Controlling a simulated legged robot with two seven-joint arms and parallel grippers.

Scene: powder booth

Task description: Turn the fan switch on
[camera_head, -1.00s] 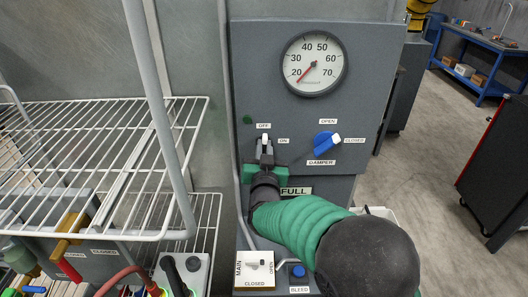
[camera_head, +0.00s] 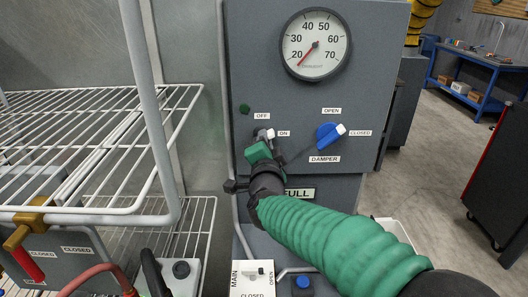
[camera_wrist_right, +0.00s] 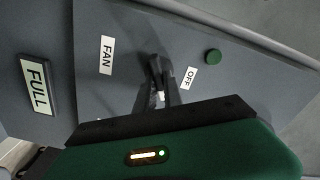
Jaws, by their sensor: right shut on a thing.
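The fan switch (camera_head: 270,134) is a small knob with a white tip on the grey panel, between the OFF and ON labels. Its white tip now points right, toward the ON label (camera_head: 284,133). My right gripper (camera_head: 271,144), on its green-sleeved arm, is shut on the switch and tilted. In the right wrist view its dark fingers (camera_wrist_right: 160,85) meet around the switch, with the white tip (camera_wrist_right: 161,97) showing between them and the FAN label (camera_wrist_right: 107,54) beside them. The fingers hide part of the switch. My left gripper is not in view.
The blue damper knob (camera_head: 328,134) sits close to the right, pointing at CLOSED. A round gauge (camera_head: 315,45) is above, its needle low near 20. A dark green lamp (camera_head: 244,108) is at upper left. A white wire rack (camera_head: 90,150) stands on the left.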

